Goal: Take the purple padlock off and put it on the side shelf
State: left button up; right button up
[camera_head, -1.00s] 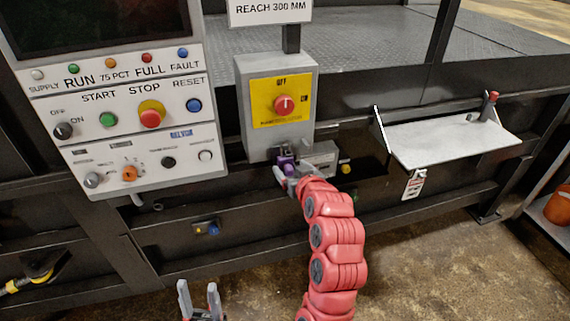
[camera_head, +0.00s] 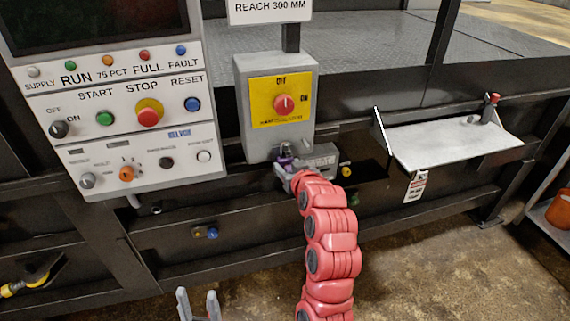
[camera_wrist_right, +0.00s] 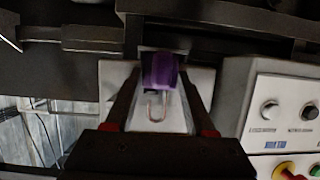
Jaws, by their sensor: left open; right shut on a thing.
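The purple padlock (camera_head: 284,160) is just under the grey switch box (camera_head: 277,95), which has a red knob on a yellow plate. In the right wrist view the purple padlock (camera_wrist_right: 160,70) is between the fingers, with its shackle towards the palm. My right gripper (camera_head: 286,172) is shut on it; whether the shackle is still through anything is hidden. My left gripper (camera_head: 198,301) is open and empty at the bottom edge, far below. The pale side shelf (camera_head: 450,146) is to the right.
A red-topped post (camera_head: 489,108) stands on the shelf's far right corner. A grey block (camera_head: 319,158) sits beside the padlock, and a control panel (camera_head: 120,150) is to the left. Most of the shelf's top is clear.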

jog(key=shift+c, duration=0.4)
jog(key=shift+s+d+r, duration=0.1)
jog(key=shift+s+r, duration=0.1)
jog(key=shift+s, duration=0.15)
jog(key=shift+s, duration=0.1)
dwell(0.3)
jog(key=s+d+b, duration=0.1)
jog(key=s+d, duration=0.1)
jog(key=s, duration=0.4)
dwell(1.0)
